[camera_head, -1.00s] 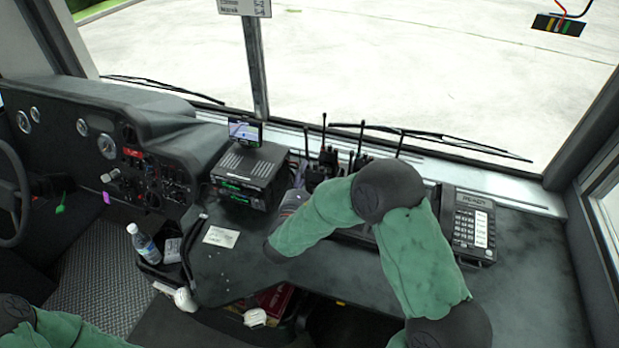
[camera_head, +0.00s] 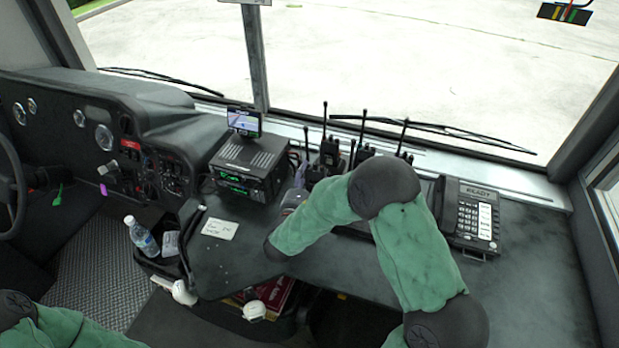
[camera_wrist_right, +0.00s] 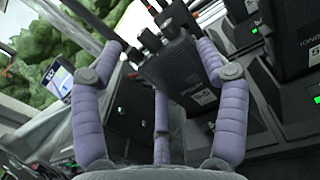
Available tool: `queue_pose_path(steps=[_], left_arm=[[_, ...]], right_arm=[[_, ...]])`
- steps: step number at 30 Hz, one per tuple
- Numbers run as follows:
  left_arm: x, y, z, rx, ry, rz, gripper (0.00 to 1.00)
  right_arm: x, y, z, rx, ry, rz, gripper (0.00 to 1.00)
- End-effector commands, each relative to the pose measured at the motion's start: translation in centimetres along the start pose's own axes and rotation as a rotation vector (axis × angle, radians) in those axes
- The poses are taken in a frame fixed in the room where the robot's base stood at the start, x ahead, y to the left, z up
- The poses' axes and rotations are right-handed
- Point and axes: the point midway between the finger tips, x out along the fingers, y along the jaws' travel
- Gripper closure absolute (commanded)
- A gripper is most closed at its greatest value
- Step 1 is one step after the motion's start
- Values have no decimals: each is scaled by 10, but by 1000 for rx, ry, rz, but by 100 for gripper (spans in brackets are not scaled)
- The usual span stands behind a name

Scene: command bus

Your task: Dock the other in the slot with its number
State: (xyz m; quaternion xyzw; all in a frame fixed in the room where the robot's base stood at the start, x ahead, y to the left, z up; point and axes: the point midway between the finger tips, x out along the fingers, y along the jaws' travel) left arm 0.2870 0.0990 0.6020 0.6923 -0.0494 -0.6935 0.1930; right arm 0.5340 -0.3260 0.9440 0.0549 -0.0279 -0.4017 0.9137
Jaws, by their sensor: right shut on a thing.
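A black handheld radio (camera_wrist_right: 185,80) with a small white label is between the purple-grey fingers of my right gripper (camera_wrist_right: 165,85) in the right wrist view. The gripper is shut on it, and the radio looks tilted. Its number is too small to read surely. In the head view my right gripper (camera_head: 294,198) is left of the radio bank, partly behind my green forearm. Several other radios (camera_head: 331,150) with antennas stand in the dark charging bank there. They also show in the right wrist view (camera_wrist_right: 292,40), with green lights below. The slots are mostly hidden. My left gripper is out of view.
A radio unit (camera_head: 247,165) with a small screen (camera_head: 244,122) stands left of the bank. A desk phone (camera_head: 472,215) stands at the right. A white card (camera_head: 220,228) lies on the console. A water bottle (camera_head: 141,236) stands lower left.

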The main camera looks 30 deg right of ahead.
Motion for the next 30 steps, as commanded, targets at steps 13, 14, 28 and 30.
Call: queue_pose_path(steps=[13, 14, 28, 30], left_arm=[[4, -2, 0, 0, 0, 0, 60], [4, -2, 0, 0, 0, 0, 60], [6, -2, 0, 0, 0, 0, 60], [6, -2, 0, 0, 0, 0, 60]], right_arm=[[0, -2, -5, -4, 0, -5, 85], [0, -2, -5, -4, 0, -5, 85], [0, -2, -5, -3, -1, -5, 0], [0, -2, -5, -3, -1, -4, 0]])
